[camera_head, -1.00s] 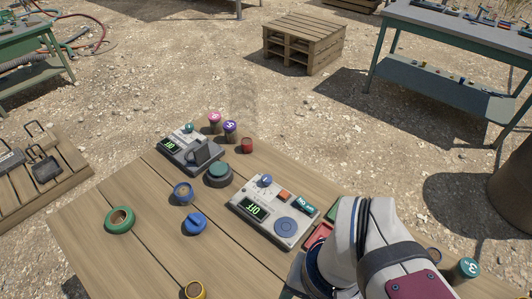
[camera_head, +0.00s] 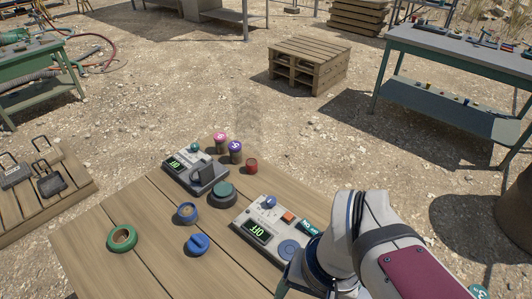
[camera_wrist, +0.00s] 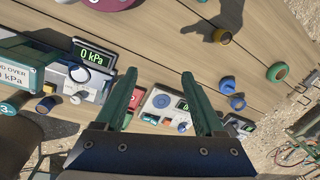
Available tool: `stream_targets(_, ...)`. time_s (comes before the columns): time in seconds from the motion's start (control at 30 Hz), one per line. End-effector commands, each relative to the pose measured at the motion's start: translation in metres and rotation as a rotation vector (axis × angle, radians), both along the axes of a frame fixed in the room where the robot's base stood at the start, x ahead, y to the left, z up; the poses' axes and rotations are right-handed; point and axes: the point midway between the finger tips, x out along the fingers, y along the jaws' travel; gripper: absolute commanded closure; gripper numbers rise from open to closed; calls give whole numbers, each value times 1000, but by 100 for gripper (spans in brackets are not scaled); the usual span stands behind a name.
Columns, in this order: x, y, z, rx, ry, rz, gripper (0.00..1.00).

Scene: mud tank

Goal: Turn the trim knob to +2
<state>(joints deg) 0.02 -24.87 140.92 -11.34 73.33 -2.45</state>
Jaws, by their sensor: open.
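No knob has a label I can read as trim, so I cannot tell which it is. A blue knob with a raised bar (camera_head: 197,245) sits on the wooden table. The head view shows my arm, but the fingertips are hidden.
A second box (camera_head: 195,170) with a lit display stands farther back. A green ring (camera_head: 122,238), a blue ring (camera_head: 187,212), a dark green-topped button (camera_head: 222,194) and a red cup (camera_head: 252,166) are on the table. In the wrist view a panel display (camera_wrist: 93,56) reads 0 kPa.

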Motion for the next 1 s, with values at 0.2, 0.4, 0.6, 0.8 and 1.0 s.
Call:
stream_targets(0.2,195,-1,-11,-110,-265,367,30)
stream_targets(0.4,281,4,-35,-180,-396,531,30)
stream_targets(0.6,297,6,-71,-183,-399,539,30)
stream_targets(0.8,320,11,-128,-183,-398,537,30)
stream_targets(1.0,336,14,-167,-183,-400,536,30)
